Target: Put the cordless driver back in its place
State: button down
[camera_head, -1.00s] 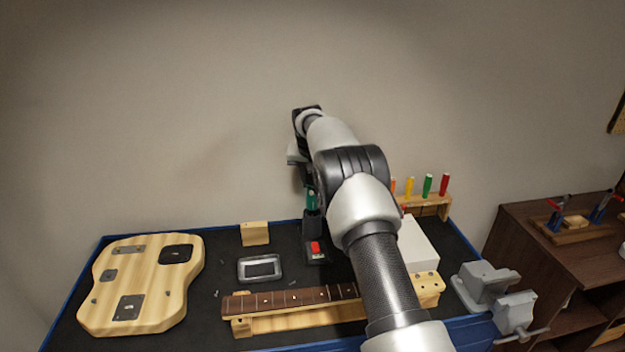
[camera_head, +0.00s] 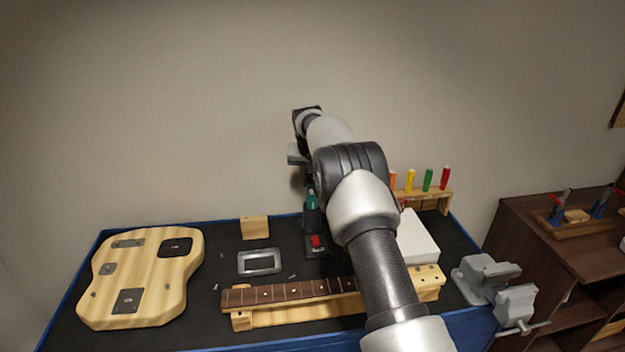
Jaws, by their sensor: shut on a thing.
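The cordless driver (camera_head: 312,201) shows as a small teal and dark body, upright below the end of my arm near the back edge of the bench. My gripper (camera_head: 308,182) is shut on it from above; its fingers are small, dark and partly hidden by my arm. Just below is a dark dock (camera_head: 318,252) with a red part (camera_head: 316,241) at its front. The driver's lower end overlaps the dock in this view. I cannot tell whether it is seated, touching or just above.
A guitar body (camera_head: 140,275), a wood block (camera_head: 254,228), a metal tray (camera_head: 259,262) and a fretted neck (camera_head: 285,293) lie on the bench mat. A white box (camera_head: 417,245), a rack of coloured-handled tools (camera_head: 432,200) and a vise (camera_head: 490,282) are on the right.

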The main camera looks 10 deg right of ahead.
jog(key=shift+f+b, duration=0.5)
jog(key=shift+f, duration=0.7)
jog(key=c, duration=1.3)
grip_release()
jog(key=shift+o, duration=0.2)
jog(key=b+v, duration=0.1)
jog(key=v, duration=1.6)
jog(key=shift+r, duration=0.2)
jog(key=shift+s+r, duration=0.1)
